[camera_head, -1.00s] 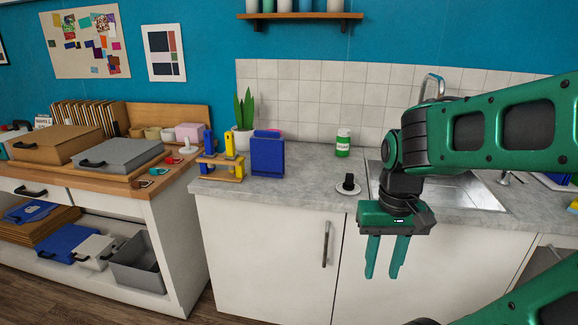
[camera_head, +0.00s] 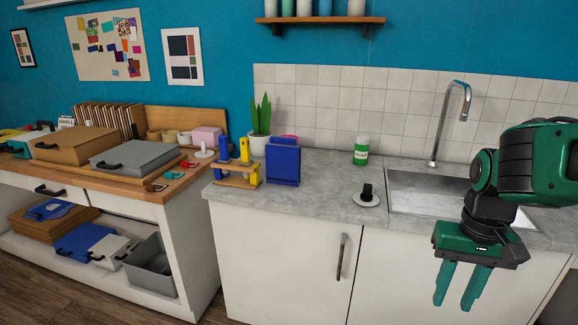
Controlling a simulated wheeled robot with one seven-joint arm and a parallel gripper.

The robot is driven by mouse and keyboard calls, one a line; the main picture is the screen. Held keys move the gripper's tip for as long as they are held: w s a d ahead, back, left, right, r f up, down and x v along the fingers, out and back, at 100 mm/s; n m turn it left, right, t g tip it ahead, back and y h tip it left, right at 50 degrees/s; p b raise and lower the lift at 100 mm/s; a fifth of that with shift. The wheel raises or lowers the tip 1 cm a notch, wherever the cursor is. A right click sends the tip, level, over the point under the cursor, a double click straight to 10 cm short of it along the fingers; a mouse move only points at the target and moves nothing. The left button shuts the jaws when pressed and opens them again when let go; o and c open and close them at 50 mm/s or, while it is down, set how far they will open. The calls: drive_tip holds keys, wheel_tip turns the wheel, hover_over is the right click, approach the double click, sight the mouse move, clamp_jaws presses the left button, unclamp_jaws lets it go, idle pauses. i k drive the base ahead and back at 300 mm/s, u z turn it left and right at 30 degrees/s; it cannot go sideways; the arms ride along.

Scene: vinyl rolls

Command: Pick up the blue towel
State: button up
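An upright blue rectangular piece (camera_head: 283,163) stands on the grey counter beside the plant; it may be the blue towel, but I cannot tell for sure. Blue flat items also lie on the lower shelf of the left bench: one (camera_head: 80,241) near the grey bin and a smaller one (camera_head: 48,210) on a brown stack. My gripper (camera_head: 456,306) hangs at the right, in front of the counter by the sink, fingers pointing down. It is open and empty, well to the right of all the blue items.
The counter (camera_head: 325,185) holds a wooden rack (camera_head: 237,178) with blue and yellow tools, a potted plant (camera_head: 260,125), a green bottle (camera_head: 361,150) and a black-knobbed white disc (camera_head: 366,196). The sink (camera_head: 420,190) and tall tap (camera_head: 455,110) are at the right. Counter between blue piece and disc is clear.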

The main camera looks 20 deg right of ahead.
sight(283, 154)
drive_tip(key=i, duration=1)
drive_tip(key=u, duration=0.8)
drive_tip(key=k, duration=0.85)
drive_tip(key=z, duration=0.65)
drive_tip(key=i, duration=1)
drive_tip(key=u, duration=0.05)
